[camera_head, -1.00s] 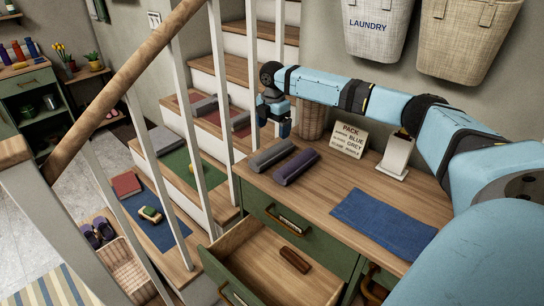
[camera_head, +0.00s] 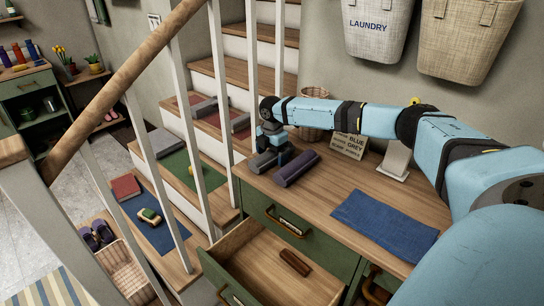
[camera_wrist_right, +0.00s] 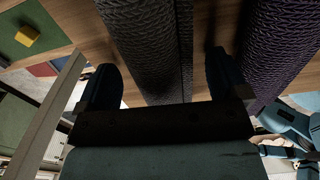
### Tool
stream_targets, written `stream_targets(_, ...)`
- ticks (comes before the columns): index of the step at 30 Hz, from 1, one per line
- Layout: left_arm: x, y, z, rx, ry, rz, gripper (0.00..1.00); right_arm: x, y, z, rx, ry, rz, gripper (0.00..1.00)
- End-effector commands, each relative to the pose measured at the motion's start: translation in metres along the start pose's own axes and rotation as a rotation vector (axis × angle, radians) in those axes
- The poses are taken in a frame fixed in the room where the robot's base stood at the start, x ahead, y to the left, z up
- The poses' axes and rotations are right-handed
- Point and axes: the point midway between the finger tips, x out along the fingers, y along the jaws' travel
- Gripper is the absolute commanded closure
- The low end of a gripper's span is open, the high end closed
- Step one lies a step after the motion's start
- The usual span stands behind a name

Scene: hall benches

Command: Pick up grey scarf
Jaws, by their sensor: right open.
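The grey scarf (camera_head: 259,163) lies rolled on the wooden top at its left end, partly hidden by my right gripper (camera_head: 273,154). In the right wrist view the grey scarf (camera_wrist_right: 145,40) runs lengthwise between the two spread fingers of my right gripper (camera_wrist_right: 161,80). The gripper is open and points down just over the scarf. I cannot tell whether the fingers touch it. A rolled purple scarf (camera_head: 297,168) lies right beside it; in the wrist view the purple scarf (camera_wrist_right: 280,50) is close to the right finger. My left gripper is not in view.
A blue mat (camera_head: 385,224) lies on the right of the top. A sign (camera_head: 348,145) and a wicker basket (camera_head: 314,127) stand behind. An open drawer (camera_head: 250,255) below holds a brown object (camera_head: 294,263). White balusters (camera_head: 215,117) and stairs border the left.

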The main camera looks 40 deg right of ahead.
Motion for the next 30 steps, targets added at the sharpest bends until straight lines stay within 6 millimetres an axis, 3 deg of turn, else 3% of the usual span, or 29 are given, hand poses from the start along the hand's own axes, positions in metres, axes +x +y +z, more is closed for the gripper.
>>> stream_targets(1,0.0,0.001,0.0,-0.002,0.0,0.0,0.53,0.0,0.0,0.0,0.0,0.0,0.0,0.07)
stream_targets(8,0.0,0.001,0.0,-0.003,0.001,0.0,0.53,0.0,0.0,0.0,0.0,0.0,0.0,0.6)
stream_targets(9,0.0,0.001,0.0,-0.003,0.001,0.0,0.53,0.0,0.0,0.0,0.0,0.0,0.0,0.62)
stream_targets(23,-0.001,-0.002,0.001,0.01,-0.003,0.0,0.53,-0.007,0.0,0.0,0.001,0.0,0.001,0.63)
stream_targets(30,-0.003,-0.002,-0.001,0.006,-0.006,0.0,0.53,-0.042,0.001,0.0,0.0,0.0,0.003,0.63)
